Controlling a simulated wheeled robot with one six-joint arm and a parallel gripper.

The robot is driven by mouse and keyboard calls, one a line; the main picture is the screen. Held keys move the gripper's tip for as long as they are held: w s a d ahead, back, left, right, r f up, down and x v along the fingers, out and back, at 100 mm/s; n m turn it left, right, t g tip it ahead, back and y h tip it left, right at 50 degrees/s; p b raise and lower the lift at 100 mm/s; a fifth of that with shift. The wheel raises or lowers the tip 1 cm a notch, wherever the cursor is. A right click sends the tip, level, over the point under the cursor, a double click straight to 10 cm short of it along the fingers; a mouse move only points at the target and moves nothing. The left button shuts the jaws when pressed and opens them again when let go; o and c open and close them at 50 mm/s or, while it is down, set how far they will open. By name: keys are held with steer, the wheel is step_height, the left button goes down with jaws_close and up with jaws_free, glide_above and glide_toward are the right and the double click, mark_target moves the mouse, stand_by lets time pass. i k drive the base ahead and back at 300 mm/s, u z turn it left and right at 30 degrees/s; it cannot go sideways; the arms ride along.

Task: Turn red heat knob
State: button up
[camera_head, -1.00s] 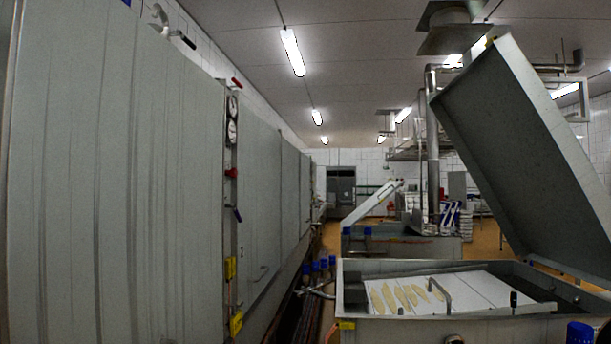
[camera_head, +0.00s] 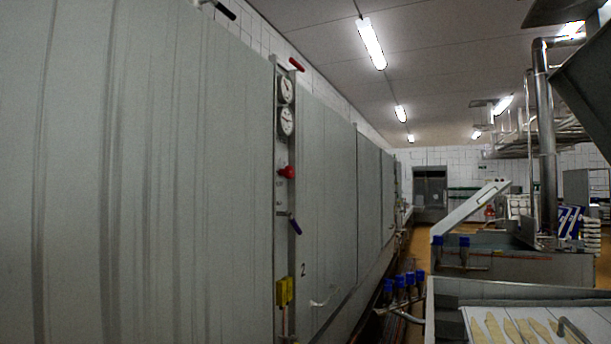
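A red knob (camera_head: 287,172) sits on a narrow vertical control strip (camera_head: 282,240) between grey metal panels, left of the middle of the head view. Two round white gauges are stacked above it, the upper gauge (camera_head: 286,90) and the lower gauge (camera_head: 286,121). A blue-handled lever (camera_head: 294,226) is below the knob, and a yellow box (camera_head: 284,291) is lower on the strip. A red handle (camera_head: 296,64) juts out at the strip's top. My gripper is not in view.
A large grey panel wall (camera_head: 140,180) fills the left side. A metal vat (camera_head: 470,290) stands at the lower right, with blue-topped fittings (camera_head: 405,283) beside it. A narrow floor gap (camera_head: 408,255) runs between wall and vats.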

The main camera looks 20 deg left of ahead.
mark_target(288, 171)
steer(key=i, duration=1.95)
steer(key=u, duration=1)
